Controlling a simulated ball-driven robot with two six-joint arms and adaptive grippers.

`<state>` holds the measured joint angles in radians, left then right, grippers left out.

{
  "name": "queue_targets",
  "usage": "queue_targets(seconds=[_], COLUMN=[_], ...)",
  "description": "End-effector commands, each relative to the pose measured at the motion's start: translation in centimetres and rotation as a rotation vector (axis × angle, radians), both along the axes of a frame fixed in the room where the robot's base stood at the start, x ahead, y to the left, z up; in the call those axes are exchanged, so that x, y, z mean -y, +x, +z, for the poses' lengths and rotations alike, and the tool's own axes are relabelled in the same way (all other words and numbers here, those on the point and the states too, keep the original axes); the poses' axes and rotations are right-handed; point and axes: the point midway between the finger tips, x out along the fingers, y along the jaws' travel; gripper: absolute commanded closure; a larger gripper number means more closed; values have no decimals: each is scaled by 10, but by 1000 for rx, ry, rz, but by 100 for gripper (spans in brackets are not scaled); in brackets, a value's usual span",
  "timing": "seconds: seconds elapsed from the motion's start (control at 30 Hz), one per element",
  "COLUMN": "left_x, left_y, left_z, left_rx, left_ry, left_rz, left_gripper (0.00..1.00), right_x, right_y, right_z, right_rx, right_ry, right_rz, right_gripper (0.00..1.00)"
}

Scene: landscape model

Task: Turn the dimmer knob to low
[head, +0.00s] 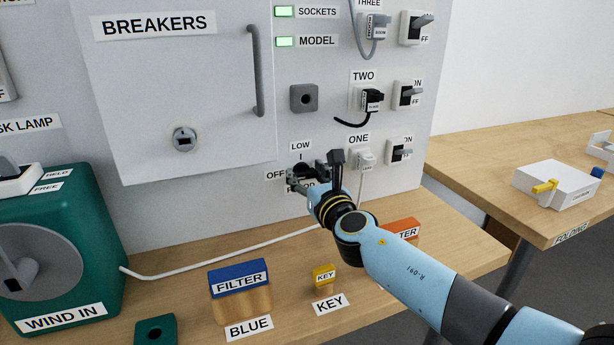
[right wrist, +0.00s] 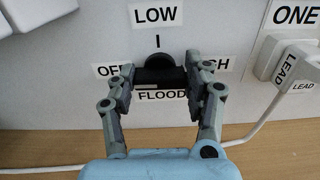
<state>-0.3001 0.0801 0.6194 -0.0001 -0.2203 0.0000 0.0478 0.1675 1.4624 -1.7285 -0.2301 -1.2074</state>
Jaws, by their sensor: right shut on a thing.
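The dimmer knob (right wrist: 160,70) is black and round, on the grey wall panel, with a LOW label (right wrist: 156,15) above it. An OFF label (right wrist: 107,69) is at its left, a partly hidden label ending in GH at its right, and a FLOOD label (right wrist: 162,96) below. A short dark mark stands between the knob and LOW. My right gripper (right wrist: 160,82) is shut on the knob, one finger on each side. In the head view, my right gripper (head: 303,178) hides most of the knob; its pointer direction is unclear. My left gripper is out of view.
Socket ONE (head: 365,159) with a white plug and lead is close right of the gripper. The breakers door (head: 190,90) is upper left. A blue filter block (head: 240,278), a yellow key block (head: 324,278) and a green winder (head: 60,235) stand on the bench below.

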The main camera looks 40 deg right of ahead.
Motion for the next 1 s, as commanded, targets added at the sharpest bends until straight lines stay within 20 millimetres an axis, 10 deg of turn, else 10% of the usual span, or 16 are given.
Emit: queue_targets(seconds=[1.0], left_x=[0], left_y=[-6], left_z=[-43], left_rx=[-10], left_ry=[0], left_rz=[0], left_gripper=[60], right_x=[4], right_y=[-1], right_z=[-4], right_rx=[199], right_ry=[826], right_rz=[0], right_gripper=[82])
